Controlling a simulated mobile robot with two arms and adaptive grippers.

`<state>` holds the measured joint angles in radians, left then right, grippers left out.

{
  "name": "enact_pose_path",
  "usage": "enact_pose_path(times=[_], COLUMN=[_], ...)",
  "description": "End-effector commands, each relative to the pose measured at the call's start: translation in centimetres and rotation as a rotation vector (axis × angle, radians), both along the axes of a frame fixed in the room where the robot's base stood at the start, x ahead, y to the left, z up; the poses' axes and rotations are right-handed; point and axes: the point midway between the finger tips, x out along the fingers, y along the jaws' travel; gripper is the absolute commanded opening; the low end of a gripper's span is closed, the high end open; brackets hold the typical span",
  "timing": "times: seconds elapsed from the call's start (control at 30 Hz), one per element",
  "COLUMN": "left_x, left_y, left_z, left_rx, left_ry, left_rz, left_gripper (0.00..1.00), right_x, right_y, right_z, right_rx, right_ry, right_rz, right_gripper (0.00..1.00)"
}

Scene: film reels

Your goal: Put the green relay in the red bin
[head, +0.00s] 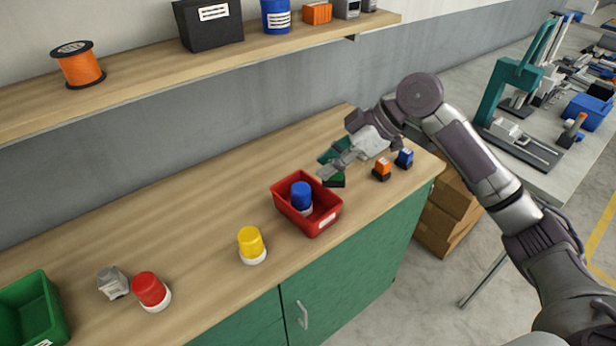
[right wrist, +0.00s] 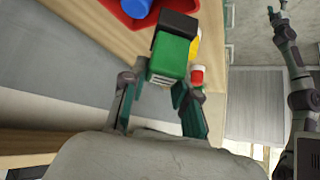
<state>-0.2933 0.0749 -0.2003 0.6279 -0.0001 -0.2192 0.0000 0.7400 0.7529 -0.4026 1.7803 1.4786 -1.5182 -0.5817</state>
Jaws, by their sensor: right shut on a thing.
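The green relay (right wrist: 173,55), a green block with a black end, is held between the fingers of my right gripper (right wrist: 160,84) in the right wrist view. In the head view my right gripper (head: 330,172) is over the counter just right of the red bin, with the relay (head: 335,182) low beneath it, partly hidden. The red bin (head: 325,222) stands on the counter with a blue-capped white piece (head: 301,195) inside. Its edge also shows at the top of the right wrist view (right wrist: 110,12). My left gripper (right wrist: 278,14) appears small at upper right there, its jaws unclear.
On the counter (head: 190,235) stand a yellow-capped piece (head: 250,243), a red-capped piece (head: 149,289), a grey part (head: 112,283) and a green bin (head: 35,312). Orange (head: 382,168) and blue (head: 404,158) relays stand right of my gripper. A shelf (head: 150,85) runs above.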

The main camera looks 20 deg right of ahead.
Motion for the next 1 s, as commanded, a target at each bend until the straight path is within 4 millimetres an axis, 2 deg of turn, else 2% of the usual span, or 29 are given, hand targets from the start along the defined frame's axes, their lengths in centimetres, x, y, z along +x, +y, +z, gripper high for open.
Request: enact_pose_path(times=[0.13, 0.3, 0.47, 0.63, 1.0], left_x=[-0.3, -0.8, -1.0, -1.1, -1.1], left_y=[0.4, 0.5, 0.6, 0.6, 0.6], left_z=[1.0, 1.2, 1.7, 2.5, 2.2], left_rx=[0.005, 0.007, 0.008, 0.008, 0.008], left_ry=[0.004, 0.013, 0.017, 0.018, 0.017], left_rz=[-0.002, -0.001, -0.001, -0.001, -0.001], left_gripper=[0.58, 0.58, 0.58, 0.58, 0.58], right_x=[2.2, 3.3, 3.3, 3.2, 3.3], right_y=[1.8, 2.6, 2.6, 2.6, 2.6], right_z=[-1.3, -2.4, -3.8, -6.2, -6.9], right_rx=[0.003, 0.000, 0.000, -0.001, 0.000], right_ry=[0.001, -0.002, 0.004, 0.003, -0.001], right_rz=[-0.001, -0.001, -0.002, -0.003, -0.002], right_gripper=[0.00, 0.00, 0.00, 0.00, 0.00])
